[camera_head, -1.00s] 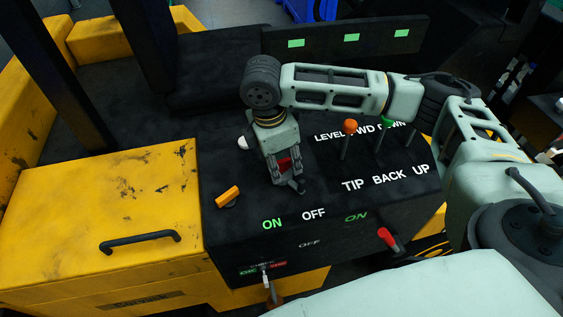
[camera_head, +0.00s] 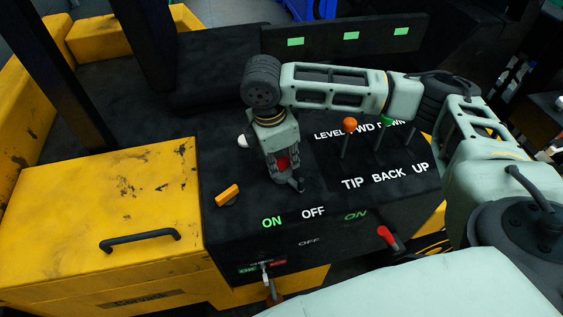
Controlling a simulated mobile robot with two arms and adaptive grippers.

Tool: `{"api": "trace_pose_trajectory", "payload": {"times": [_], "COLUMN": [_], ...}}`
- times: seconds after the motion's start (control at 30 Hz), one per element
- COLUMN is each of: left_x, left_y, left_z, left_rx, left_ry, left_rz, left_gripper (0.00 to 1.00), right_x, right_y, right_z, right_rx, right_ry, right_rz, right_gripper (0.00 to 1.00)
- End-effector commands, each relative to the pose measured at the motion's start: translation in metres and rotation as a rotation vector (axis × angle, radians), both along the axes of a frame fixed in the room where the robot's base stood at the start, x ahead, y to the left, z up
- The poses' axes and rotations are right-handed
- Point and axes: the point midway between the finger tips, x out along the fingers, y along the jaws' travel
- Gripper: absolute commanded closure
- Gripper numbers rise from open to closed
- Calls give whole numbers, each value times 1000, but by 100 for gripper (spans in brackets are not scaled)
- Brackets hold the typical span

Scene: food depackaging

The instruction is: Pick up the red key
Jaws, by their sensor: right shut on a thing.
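The red key (camera_head: 282,162) shows as a small red patch between the fingers of my right gripper (camera_head: 291,182), over the black control panel. My right gripper points down and is shut on the red key. The fingers hide most of the key, and I cannot tell whether it touches the panel. My left gripper is not in the picture.
The black panel (camera_head: 230,240) carries a yellow switch (camera_head: 228,195), an orange-knobbed lever (camera_head: 349,125) and a green-knobbed lever (camera_head: 386,122). A red handle (camera_head: 386,236) sticks out at the front. A yellow cover (camera_head: 100,205) with a black handle lies left.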

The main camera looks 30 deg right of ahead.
Motion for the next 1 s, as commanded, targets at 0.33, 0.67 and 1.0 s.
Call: {"api": "trace_pose_trajectory", "payload": {"times": [0.33,0.67,1.0], "left_x": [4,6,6], "left_y": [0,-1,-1], "left_z": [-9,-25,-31], "left_rx": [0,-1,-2], "left_ry": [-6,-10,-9], "left_rz": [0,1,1], "left_gripper": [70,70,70], "right_x": [2,-33,-68], "right_y": [1,-41,-82], "right_z": [24,69,104], "right_rx": [2,0,-1], "right_ry": [-5,-4,-1], "right_rz": [0,-4,-3], "right_gripper": [100,100,100]}}
